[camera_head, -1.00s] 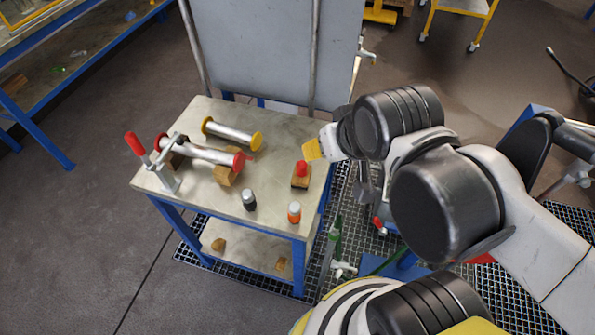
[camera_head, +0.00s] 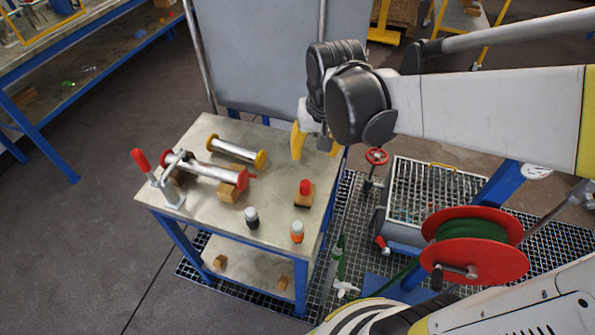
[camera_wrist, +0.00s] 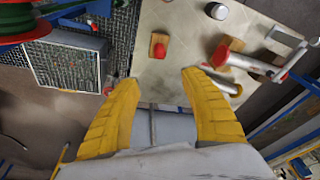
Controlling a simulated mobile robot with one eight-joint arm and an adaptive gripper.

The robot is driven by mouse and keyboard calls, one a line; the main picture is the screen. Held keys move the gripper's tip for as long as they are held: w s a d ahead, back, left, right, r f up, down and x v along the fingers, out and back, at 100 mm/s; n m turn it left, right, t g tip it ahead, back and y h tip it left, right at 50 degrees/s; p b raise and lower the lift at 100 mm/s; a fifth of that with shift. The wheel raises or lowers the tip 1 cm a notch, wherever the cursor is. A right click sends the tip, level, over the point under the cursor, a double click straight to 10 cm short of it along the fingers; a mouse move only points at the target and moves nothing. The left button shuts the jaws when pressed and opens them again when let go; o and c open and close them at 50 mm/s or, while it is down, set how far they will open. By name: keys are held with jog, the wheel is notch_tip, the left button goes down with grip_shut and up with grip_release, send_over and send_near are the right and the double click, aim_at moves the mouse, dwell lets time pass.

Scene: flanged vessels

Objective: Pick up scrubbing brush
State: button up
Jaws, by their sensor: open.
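The scrubbing brush appears to be the small wooden block with a red knob (camera_head: 304,193) on the right part of the metal table (camera_head: 285,232). The block also shows in the wrist view (camera_wrist: 159,47), upright on the tabletop. My gripper (camera_head: 316,155) has yellow fingers pointing down above the table's far right edge. It is open and empty, behind and above the block, apart from it. In the wrist view the open fingers (camera_wrist: 160,77) stand apart, with the block beyond their tips.
A black bottle with a pale cap (camera_head: 251,217) and an orange one (camera_head: 297,231) stand near the block. Flanged pipes (camera_head: 216,172) and a red-handled clamp (camera_head: 150,170) occupy the table's left. A grey panel (camera_head: 258,60) rises behind; a red hose reel (camera_head: 475,245) is right.

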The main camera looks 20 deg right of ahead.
aim_at(306, 182)
jog(key=w+f+g, duration=0.1)
jog(key=f, duration=0.1)
jog(key=w+f, duration=0.2)
jog(key=f, duration=0.1)
jog(key=w+f+m+g, duration=0.1)
jog(key=w+f, duration=0.1)
jog(key=shift+d+f+g, duration=0.1)
jog(key=shift+f+g, duration=0.2)
notch_tip(306, 182, down, 6)
jog(key=shift+f+b, duration=0.1)
jog(key=shift+b, duration=0.8)
jog(key=f+b, duration=0.1)
jog(key=f, duration=0.1)
jog(key=f+b, duration=0.1)
jog(key=f, duration=0.1)
jog(key=f+b, duration=0.1)
jog(key=shift+s+f, duration=0.4)
jog(key=shift+r, duration=0.1)
grip_shut()
